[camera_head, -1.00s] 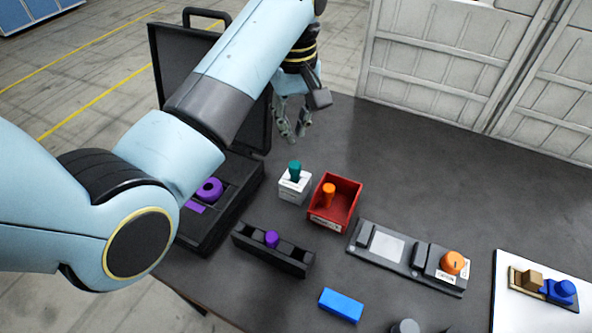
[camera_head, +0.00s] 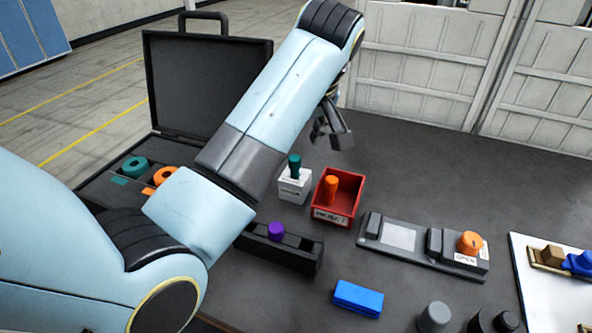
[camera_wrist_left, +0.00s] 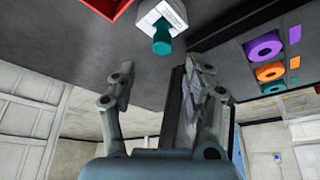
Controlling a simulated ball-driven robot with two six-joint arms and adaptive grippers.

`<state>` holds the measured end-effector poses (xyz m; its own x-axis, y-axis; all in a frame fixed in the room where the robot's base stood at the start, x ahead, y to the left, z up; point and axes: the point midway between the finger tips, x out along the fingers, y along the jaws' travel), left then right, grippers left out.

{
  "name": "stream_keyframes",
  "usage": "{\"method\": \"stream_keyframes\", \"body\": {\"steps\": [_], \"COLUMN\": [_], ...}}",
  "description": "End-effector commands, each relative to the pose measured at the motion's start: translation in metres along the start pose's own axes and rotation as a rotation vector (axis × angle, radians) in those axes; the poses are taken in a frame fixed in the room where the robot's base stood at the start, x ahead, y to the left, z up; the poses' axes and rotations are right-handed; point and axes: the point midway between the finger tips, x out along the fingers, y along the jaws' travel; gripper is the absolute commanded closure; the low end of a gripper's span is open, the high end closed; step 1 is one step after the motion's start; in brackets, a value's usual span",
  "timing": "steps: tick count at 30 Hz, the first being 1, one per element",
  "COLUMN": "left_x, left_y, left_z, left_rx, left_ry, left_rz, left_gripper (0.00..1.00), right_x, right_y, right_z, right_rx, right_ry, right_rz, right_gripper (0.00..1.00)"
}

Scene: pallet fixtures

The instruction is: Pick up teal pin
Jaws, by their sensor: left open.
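The teal pin (camera_head: 294,165) stands upright in a white block (camera_head: 293,188) on the dark table, just left of the red bin. In the left wrist view the teal pin (camera_wrist_left: 162,42) points toward me from the white block (camera_wrist_left: 158,14), beyond and roughly between the fingertips. My left gripper (camera_head: 330,136) is behind and to the right of the pin in the head view, partly hidden by my forearm. In the left wrist view my left gripper (camera_wrist_left: 159,78) has its fingers apart with nothing between them. My right gripper is not in view.
A red bin (camera_head: 348,216) holding an orange pin (camera_head: 331,188) stands close beside the white block. A black holder (camera_head: 290,257) with a purple pin (camera_head: 276,231) is in front. An open case (camera_head: 205,85) with rings is at left. The table's back right is clear.

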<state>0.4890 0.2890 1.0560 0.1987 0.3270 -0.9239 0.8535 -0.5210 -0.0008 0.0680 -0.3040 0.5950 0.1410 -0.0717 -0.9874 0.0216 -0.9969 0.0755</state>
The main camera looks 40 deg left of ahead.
Motion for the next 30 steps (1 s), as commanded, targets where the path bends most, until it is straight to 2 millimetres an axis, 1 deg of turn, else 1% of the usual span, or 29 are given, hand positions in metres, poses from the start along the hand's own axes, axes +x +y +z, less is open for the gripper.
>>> {"method": "stream_keyframes", "body": {"steps": [2,5,9,11,13,15,22,23,30], "left_x": [0.007,0.014,0.035,0.044,0.054,0.060,0.062,0.062,0.062], "left_y": [-0.001,-0.001,-0.003,-0.004,-0.003,-0.003,-0.003,-0.003,-0.003], "left_z": [0.000,0.001,0.007,0.008,0.007,0.008,0.008,0.008,0.008], "left_rx": [0.000,0.000,0.002,0.001,0.000,0.000,0.000,0.000,-0.001], "left_ry": [0.001,-0.001,-0.003,-0.001,-0.001,-0.001,-0.001,-0.001,-0.001], "left_rz": [-0.002,-0.002,-0.005,-0.004,-0.003,0.000,0.000,0.000,0.000], "left_gripper": [0.49,0.49,0.49,0.49,0.49,0.49,0.49,0.51,0.82], "right_x": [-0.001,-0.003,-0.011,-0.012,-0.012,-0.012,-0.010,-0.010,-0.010], "right_y": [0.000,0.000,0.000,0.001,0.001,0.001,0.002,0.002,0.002], "right_z": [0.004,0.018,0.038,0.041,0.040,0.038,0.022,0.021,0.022], "right_rx": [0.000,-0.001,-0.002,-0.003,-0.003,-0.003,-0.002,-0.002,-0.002], "right_ry": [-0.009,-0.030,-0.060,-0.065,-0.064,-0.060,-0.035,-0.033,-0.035], "right_rz": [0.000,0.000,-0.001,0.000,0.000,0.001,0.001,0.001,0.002], "right_gripper": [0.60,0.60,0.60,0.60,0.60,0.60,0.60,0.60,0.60]}}
